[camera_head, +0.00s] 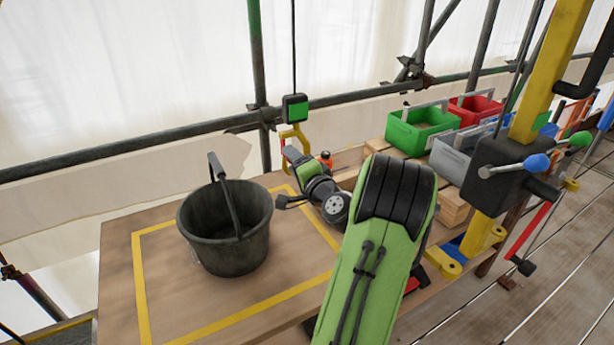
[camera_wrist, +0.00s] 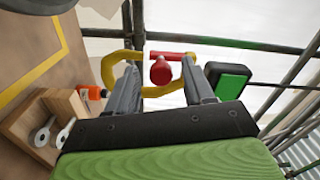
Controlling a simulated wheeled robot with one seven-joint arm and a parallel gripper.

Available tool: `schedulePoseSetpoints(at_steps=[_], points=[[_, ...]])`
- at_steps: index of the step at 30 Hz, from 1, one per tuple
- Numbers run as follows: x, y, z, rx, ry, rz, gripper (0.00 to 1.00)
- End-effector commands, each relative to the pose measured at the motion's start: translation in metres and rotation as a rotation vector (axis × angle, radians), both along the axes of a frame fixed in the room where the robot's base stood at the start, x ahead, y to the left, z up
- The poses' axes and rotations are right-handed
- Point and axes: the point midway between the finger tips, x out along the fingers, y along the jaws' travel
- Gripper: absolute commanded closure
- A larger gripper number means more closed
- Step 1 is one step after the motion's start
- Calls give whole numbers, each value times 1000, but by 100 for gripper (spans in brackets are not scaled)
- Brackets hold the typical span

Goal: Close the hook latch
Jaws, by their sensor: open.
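The yellow hook (camera_head: 300,131) hangs from a cable under a black block with a green panel (camera_head: 295,108). In the wrist view the hook (camera_wrist: 111,64) curves around behind my fingers. Its red latch (camera_wrist: 161,70) has a rounded end facing the camera and a thin red bar behind it. I cannot tell whether the latch meets the hook tip. My gripper (camera_wrist: 163,88) is open, with one grey finger on each side of the red latch end and visible gaps between. In the head view my wrist hides part of the hook.
A black bucket (camera_head: 222,240) with its handle raised stands inside a yellow outline on the wooden table (camera_head: 118,270). An orange bottle (camera_head: 326,158) is close to my wrist. Green (camera_head: 418,132), red (camera_head: 474,107) and grey (camera_head: 452,160) bins stand right. Scaffold pipes (camera_wrist: 235,44) run behind the hook.

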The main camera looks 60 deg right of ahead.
Motion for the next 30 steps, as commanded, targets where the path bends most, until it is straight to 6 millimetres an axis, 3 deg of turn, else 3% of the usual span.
schedulePoseSetpoints(at_steps=[9, 13, 18, 30], points=[[-80, 45, -3, 2, -1, -10, 48], [-105, 60, -2, -1, -1, -9, 48], [-117, 69, -1, -1, 1, -3, 48], [-118, 70, -1, -1, 0, -1, 48]])
